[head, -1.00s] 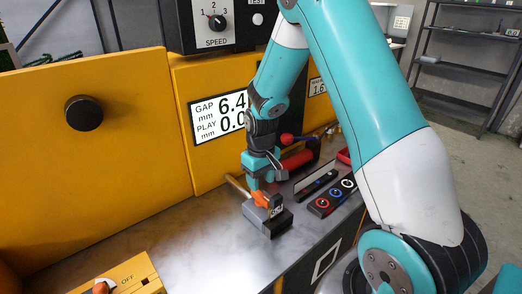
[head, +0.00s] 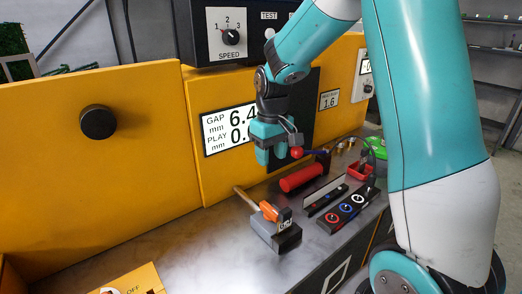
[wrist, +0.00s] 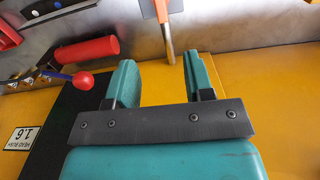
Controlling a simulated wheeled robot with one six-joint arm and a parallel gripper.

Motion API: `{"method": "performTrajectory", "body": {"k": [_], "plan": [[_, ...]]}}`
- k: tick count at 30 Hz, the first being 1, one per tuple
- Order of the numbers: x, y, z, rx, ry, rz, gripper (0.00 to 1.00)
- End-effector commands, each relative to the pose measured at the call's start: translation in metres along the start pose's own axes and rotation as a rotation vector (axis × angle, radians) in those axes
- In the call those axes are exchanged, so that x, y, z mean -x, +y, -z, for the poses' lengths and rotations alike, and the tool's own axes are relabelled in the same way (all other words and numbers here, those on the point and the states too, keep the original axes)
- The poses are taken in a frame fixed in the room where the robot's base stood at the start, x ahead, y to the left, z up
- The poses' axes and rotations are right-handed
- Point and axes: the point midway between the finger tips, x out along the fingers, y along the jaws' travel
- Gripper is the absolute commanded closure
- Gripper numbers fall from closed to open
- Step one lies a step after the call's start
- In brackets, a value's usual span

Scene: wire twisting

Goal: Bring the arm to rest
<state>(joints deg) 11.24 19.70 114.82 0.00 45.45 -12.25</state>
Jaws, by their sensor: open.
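My gripper (head: 268,155) is raised above the metal bench, in front of the yellow machine panel. In the wrist view my gripper (wrist: 158,80) shows two teal fingers spread apart with nothing between them. My teal and white arm reaches in from the right of the head view. A hammer with a wooden handle and an orange part (head: 268,211) rests on a grey block below and apart from my gripper. Part of the handle also shows at the top of the wrist view (wrist: 163,20).
A red cylinder (head: 301,178) and a lever with a red ball (head: 297,153) are close to my gripper on the right. A button box (head: 345,206) and a red tray (head: 361,172) stand farther right. The front left bench top (head: 190,245) is bare.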

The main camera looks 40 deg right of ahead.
Motion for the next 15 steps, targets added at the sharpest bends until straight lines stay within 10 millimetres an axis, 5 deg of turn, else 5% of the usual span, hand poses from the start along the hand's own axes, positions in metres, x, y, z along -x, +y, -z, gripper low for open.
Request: {"method": "performTrajectory", "body": {"k": [8,11,15], "plan": [[0.002,-0.004,-0.001,0.008,0.004,0.003,0.52],[0.013,-0.029,-0.01,0.058,0.024,0.026,0.52],[0.038,-0.1,-0.051,0.207,0.071,0.105,0.52]]}}
